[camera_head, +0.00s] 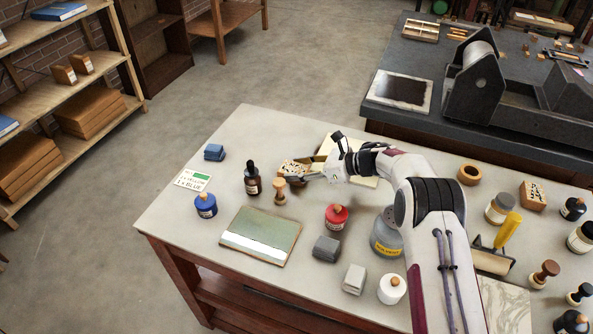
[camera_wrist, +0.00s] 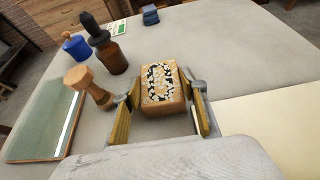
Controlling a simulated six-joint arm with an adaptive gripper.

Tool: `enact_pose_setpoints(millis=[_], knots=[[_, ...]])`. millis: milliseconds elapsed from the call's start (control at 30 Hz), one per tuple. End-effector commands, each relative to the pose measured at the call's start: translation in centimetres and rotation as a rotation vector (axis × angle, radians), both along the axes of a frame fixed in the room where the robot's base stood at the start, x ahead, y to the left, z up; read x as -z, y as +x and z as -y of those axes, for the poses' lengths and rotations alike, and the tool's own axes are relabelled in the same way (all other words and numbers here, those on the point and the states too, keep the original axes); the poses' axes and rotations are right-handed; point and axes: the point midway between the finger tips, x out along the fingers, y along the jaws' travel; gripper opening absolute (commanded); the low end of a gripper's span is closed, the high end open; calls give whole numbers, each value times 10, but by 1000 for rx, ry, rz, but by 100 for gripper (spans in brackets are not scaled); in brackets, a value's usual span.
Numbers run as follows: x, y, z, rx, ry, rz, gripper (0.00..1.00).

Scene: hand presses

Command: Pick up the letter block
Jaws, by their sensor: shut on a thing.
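The letter block (camera_wrist: 160,88) is a wooden block with black and white lettering on its top face. It sits between the two fingers of my gripper (camera_wrist: 163,112) in the wrist view. My gripper is shut on it. In the head view, the block (camera_head: 293,166) shows partly behind my gripper (camera_head: 300,174), over the left part of the pale table. I cannot tell whether its underside touches the table.
A wooden-handled stamp (camera_head: 280,192) and a brown dropper bottle (camera_head: 252,180) stand close to the left. A green-grey plate (camera_head: 261,236) lies in front. A red-lidded pot (camera_head: 336,216) stands nearer. Another lettered wooden block (camera_head: 533,195) is at the right.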

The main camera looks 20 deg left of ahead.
Motion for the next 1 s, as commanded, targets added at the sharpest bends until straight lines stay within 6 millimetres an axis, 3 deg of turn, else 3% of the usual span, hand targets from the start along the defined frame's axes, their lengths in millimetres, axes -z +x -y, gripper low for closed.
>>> enact_pose_setpoints(millis=[267, 800, 1000], knots=[[-17, 1, 0, 0, 1, 2, 19], [-87, 1, 0, 0, 1, 3, 19], [-99, 0, 0, 0, 1, 1, 19]])
